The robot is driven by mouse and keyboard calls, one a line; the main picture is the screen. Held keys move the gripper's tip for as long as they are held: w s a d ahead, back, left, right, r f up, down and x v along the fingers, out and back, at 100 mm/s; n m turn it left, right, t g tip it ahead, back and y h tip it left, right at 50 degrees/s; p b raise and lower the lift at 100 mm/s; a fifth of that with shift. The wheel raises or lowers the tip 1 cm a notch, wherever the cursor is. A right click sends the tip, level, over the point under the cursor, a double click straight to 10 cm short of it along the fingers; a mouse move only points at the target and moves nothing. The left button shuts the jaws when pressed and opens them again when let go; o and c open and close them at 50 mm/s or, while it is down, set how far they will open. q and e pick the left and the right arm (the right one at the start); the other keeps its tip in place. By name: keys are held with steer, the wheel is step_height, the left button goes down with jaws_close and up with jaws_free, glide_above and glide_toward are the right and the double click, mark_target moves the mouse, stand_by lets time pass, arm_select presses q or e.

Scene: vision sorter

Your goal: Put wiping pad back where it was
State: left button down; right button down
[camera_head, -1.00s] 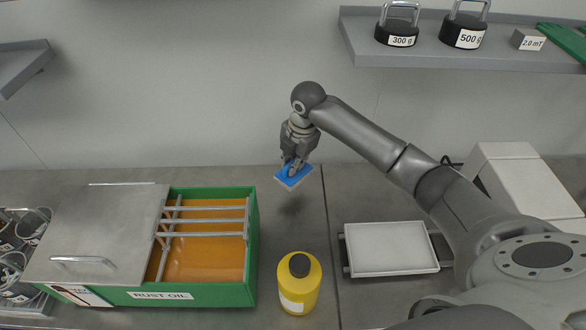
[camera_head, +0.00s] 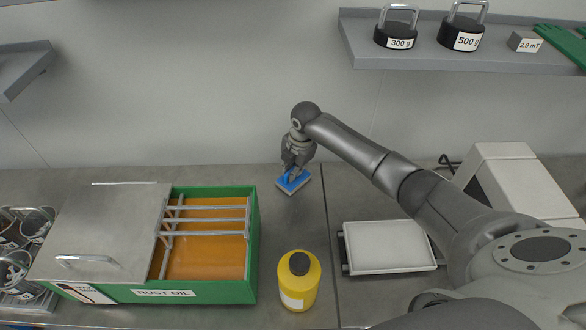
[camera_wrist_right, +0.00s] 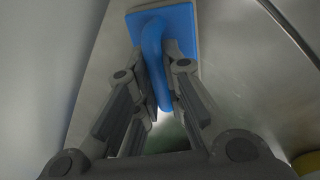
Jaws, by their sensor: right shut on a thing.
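The wiping pad (camera_head: 294,183) is a small blue block with a pale underside and a blue handle. It is low over the grey worktop near the back wall, right of the green box. Whether it touches the worktop I cannot tell. My right gripper (camera_head: 290,172) is shut on the pad's handle from above. In the right wrist view the blue pad (camera_wrist_right: 183,28) is at the top, its handle between the fingers of the right gripper (camera_wrist_right: 160,85). My left gripper is not in view.
A green rust oil box (camera_head: 252,245) with a sliding metal lid stands left. A yellow bottle (camera_head: 299,283) stands in front of the pad. A white-topped scale (camera_head: 388,246) is to the right. A shelf (camera_head: 450,62) with weights hangs above right. Worktop around the pad is clear.

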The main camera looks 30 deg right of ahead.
mark_target(299, 181)
steer(key=c, duration=1.5)
jaws_free()
steer(key=shift+f, duration=0.1)
steer(key=r, duration=0.4)
steer(key=s+r, duration=0.1)
steer(key=r, duration=0.3)
steer(key=s+r+b, duration=0.1)
steer(key=r, duration=0.3)
steer(key=shift+s+d+r, duration=0.1)
steer(key=shift+d, duration=0.3)
